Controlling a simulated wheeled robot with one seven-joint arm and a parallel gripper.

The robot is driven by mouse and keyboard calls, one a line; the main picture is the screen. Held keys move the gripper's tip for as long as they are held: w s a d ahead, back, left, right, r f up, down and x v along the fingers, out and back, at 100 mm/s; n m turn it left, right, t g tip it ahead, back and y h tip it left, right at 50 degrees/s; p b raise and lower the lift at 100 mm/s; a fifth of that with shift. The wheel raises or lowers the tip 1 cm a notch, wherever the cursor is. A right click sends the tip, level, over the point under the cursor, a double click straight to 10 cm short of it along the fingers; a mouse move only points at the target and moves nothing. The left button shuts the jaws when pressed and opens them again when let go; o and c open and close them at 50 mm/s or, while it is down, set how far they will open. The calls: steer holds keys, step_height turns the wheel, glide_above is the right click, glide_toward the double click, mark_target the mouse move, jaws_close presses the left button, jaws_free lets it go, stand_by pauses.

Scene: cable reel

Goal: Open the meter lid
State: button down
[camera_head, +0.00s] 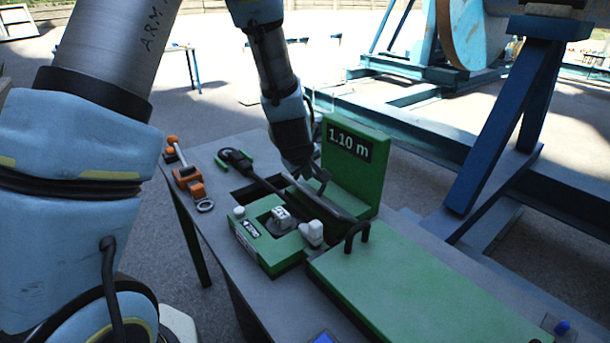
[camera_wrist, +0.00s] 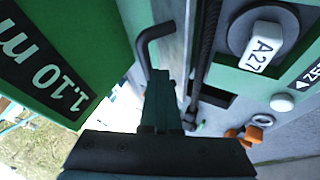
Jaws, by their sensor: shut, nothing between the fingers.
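The green panel that looks like the meter lid (camera_head: 425,285) lies flat on the table, with a black bent handle (camera_head: 357,232) at its far edge. In the wrist view the handle (camera_wrist: 152,45) stands just beyond my fingertips. The lid's underside is hidden.
A green box with a white lever (camera_head: 268,240) stands left of the lid, with cable running past it. Orange clamp parts (camera_head: 188,180) and a ring (camera_head: 204,206) lie farther left. Blue steel framing with the reel (camera_head: 470,30) stands behind right.

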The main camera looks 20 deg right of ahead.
steer(key=shift+w+d+r+p, duration=0.1)
steer(key=shift+d+r+p, duration=0.2)
steer(key=shift+d, duration=0.2)
steer(key=shift+w+d+r+p, duration=0.15)
steer(key=shift+d+r, duration=0.1)
steer(key=shift+d, duration=0.25)
steer(key=shift+w+d+r, duration=0.1)
steer(key=shift+w+d, duration=0.1)
steer(key=shift+d, duration=0.45)
steer(key=shift+w+d+r, duration=0.1)
steer(key=shift+w+d, duration=0.05)
steer(key=shift+d, duration=0.45)
steer(key=shift+f, duration=0.1)
steer(key=shift+p, duration=0.3)
